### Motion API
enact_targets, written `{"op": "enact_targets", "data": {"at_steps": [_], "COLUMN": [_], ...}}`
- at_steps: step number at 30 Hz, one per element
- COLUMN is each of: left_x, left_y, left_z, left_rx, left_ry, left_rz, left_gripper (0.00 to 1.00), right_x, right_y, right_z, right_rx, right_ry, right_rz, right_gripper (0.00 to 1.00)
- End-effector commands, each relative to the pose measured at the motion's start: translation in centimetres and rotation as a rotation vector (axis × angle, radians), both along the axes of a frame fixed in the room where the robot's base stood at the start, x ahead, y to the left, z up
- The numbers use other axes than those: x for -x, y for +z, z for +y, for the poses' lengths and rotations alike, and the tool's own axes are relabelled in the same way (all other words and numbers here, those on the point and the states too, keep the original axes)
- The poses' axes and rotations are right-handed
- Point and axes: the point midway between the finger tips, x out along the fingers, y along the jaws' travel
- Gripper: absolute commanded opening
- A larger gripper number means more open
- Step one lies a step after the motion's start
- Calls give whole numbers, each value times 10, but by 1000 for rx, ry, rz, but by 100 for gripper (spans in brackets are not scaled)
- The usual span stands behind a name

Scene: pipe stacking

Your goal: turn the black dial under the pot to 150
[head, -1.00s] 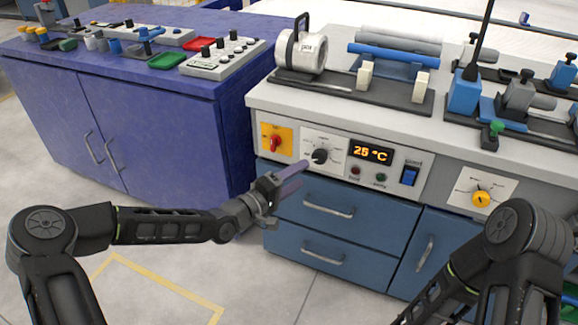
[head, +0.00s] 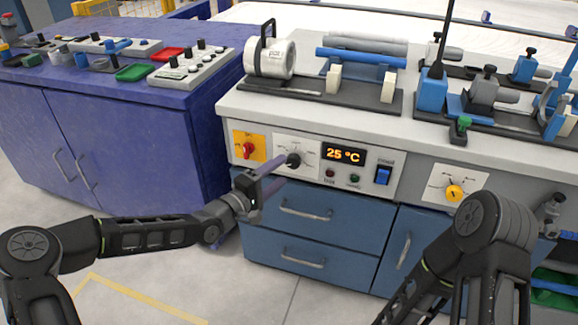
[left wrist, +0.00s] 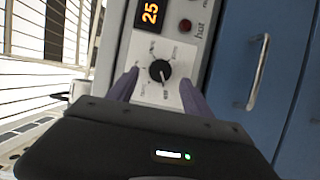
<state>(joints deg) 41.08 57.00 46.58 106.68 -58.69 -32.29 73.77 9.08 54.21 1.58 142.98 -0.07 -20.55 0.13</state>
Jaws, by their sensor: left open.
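The black dial (head: 293,160) sits on a white scale plate on the bench front, below the white pot (head: 270,58). In the left wrist view the dial (left wrist: 160,70) lies between my two purple fingers, with a gap on each side. My left gripper (head: 277,172) is open and empty, just in front of and below the dial in the head view. The orange display (head: 344,156) beside it reads 25 °C. The dial's exact setting is too small to read. My right arm shows at the lower right, but I cannot make out its gripper.
A red knob (head: 247,150) on a yellow plate is left of the dial. A blue switch (head: 383,175) and a yellow knob (head: 454,193) are to the right. Blue drawers with a handle (head: 305,210) lie below. A purple cabinet (head: 125,140) stands at the left.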

Motion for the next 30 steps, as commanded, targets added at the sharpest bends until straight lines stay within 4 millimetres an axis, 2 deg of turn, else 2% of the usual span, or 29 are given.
{"op": "enact_targets", "data": {"at_steps": [3,9,19,30], "left_x": [-15,-32,-35,-35], "left_y": [-1,-1,0,0], "left_z": [-14,-28,-30,-30], "left_rx": [0,-1,0,-1], "left_ry": [-2,0,1,0], "left_rz": [0,1,1,1], "left_gripper": [59,59,59,28], "right_x": [-1,-2,-2,-2], "right_y": [-4,-7,-7,-7], "right_z": [-1,-2,-2,-2], "right_rx": [1,3,3,3], "right_ry": [-2,-5,-5,-5], "right_rz": [-1,-3,-3,-3], "right_gripper": [0,0,0,0]}}
